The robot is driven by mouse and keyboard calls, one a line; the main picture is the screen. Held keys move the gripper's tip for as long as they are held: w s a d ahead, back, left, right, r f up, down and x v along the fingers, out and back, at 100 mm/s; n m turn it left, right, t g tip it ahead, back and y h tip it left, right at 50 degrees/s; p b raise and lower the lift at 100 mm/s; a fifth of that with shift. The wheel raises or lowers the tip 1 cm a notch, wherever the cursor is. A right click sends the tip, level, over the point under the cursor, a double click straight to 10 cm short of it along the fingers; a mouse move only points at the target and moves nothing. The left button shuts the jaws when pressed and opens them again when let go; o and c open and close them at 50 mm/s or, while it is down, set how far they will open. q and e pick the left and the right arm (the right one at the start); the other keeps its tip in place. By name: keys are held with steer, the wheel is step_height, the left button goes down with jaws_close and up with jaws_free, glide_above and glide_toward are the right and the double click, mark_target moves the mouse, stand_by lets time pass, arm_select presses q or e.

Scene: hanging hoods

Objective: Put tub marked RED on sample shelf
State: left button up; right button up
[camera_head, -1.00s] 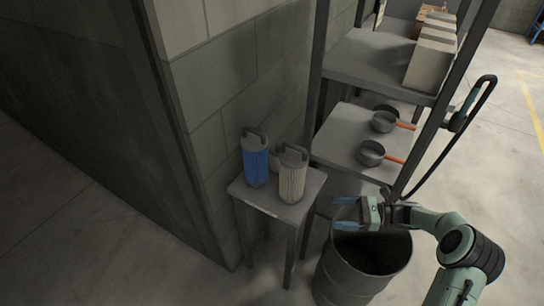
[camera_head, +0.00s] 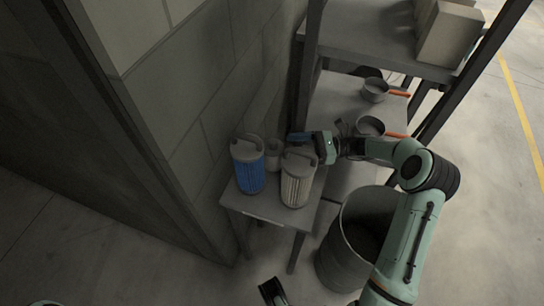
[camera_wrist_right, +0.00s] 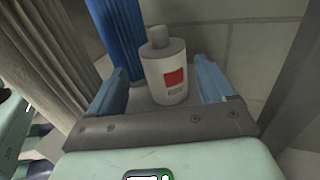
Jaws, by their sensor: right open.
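The tub is a small white bottle with a grey cap and a red square on its label (camera_wrist_right: 173,76). In the head view it (camera_head: 273,155) stands upright at the back of a small grey table (camera_head: 250,207), partly hidden between two filter cartridges. My right gripper (camera_wrist_right: 163,82) is open, with its blue fingers on either side of the tub and visible gaps to it. In the head view the right gripper (camera_head: 300,137) reaches in from the right, above the table's back edge. No label shows which surface is the sample shelf.
A blue cartridge (camera_head: 249,170) and a pale cartridge (camera_head: 297,180) stand close to the tub. A block wall (camera_head: 190,85) borders the table. To the right are a rack with pans (camera_head: 370,126) and boxes (camera_head: 450,35), and an open drum (camera_head: 340,262).

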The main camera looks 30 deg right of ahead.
mark_target(282, 148)
steer(key=shift+x, duration=1.25)
steer(key=b+x, duration=0.1)
steer(key=x, duration=0.4)
steer(key=shift+w+d, duration=0.1)
steer(key=shift+w, duration=0.05)
arm_select(q)
steer(key=shift+w+a+f+t, duration=0.15)
steer(key=shift+w+f, duration=0.2)
steer(key=shift+w, duration=0.1)
steer(key=shift+w+a+f+t, duration=0.15)
steer(key=shift+w+f, duration=0.15)
steer(key=shift+w, duration=0.15)
arm_select(e)
steer(key=c, duration=1)
